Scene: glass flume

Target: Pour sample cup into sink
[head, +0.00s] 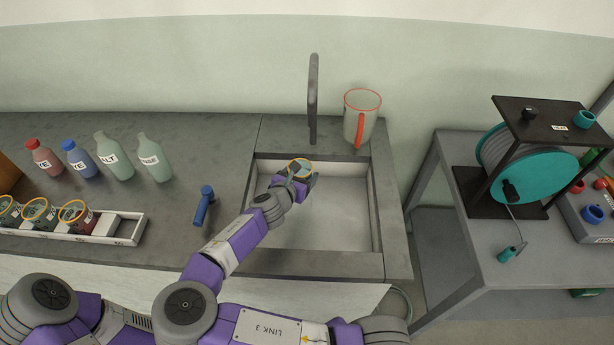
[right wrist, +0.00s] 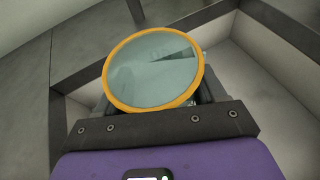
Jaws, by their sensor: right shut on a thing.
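My right gripper (head: 294,179) is shut on the sample cup (head: 300,165), a small cup with an orange rim. It holds the cup over the back left part of the sink (head: 340,217), a grey rectangular basin. In the right wrist view the cup's orange rim (right wrist: 111,91) faces the camera, and pale grey-blue content or wall shows inside it. The gripper's fingers are mostly hidden behind the cup there. I cannot tell the cup's exact tilt. My left gripper is not in view.
A grey faucet (head: 313,95) stands behind the sink, and a jug with a red rim (head: 360,118) stands at its back right. Several bottles (head: 113,155) and a rack (head: 126,229) with similar cups (head: 76,217) are at left. A blue-handled tool (head: 203,205) lies left of the sink.

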